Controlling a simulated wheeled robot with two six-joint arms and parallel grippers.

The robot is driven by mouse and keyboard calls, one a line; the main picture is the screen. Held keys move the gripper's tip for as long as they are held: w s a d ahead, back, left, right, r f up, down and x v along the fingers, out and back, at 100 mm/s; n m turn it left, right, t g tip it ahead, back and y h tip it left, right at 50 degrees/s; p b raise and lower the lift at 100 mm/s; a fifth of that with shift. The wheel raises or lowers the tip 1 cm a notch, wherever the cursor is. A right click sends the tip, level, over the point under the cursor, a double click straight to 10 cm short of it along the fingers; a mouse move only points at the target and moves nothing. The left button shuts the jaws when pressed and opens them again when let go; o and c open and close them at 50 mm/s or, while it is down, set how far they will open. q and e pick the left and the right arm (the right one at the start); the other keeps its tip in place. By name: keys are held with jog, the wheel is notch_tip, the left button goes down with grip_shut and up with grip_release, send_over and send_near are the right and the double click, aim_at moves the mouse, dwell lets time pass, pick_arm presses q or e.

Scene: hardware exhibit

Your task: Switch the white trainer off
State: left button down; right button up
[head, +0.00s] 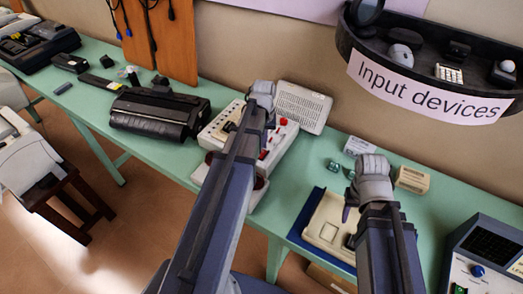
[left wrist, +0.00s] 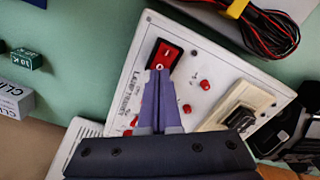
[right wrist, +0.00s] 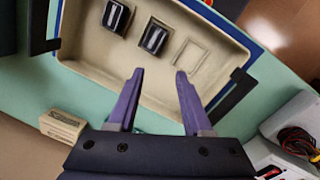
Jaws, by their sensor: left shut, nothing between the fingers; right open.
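The white trainer (head: 212,137) lies on the green bench in the head view, partly hidden behind my left arm. In the left wrist view its white panel (left wrist: 205,65) carries a red rocker switch (left wrist: 166,57) in a black frame, marked I and O. My left gripper (left wrist: 160,73) is shut and empty, its tips over the O end of the switch; I cannot tell whether they touch. Which side of the rocker is down is unclear. My right gripper (right wrist: 160,75) is open and empty above a cream tray-like case (right wrist: 85,45) with black switches.
Small boxes (head: 412,179) lie beyond my right gripper. A pale slotted box (head: 302,106) stands behind the trainer and a black device (head: 160,113) lies left of it. A curved "Input devices" shelf (head: 425,90) overhangs the right. A blue-knobbed instrument (head: 485,255) stands at the right.

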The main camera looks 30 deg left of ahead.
aim_at(264, 152)
pick_arm(q)
notch_tip(264, 152, up, 5)
jog(key=p, duration=0.4)
dwell(0.3)
jog(key=shift+d, duration=0.1)
jog(key=s+d+m, duration=0.4)
jog(key=s+d, duration=0.3)
jog(key=d, duration=0.5)
jog(key=s+d+m+y, duration=0.1)
jog(key=s+d+m, duration=0.3)
jog(key=s+d, duration=0.3)
jog(key=d, duration=0.4)
jog(key=shift+d+m, duration=0.35)
jog(key=shift+m, duration=0.05)
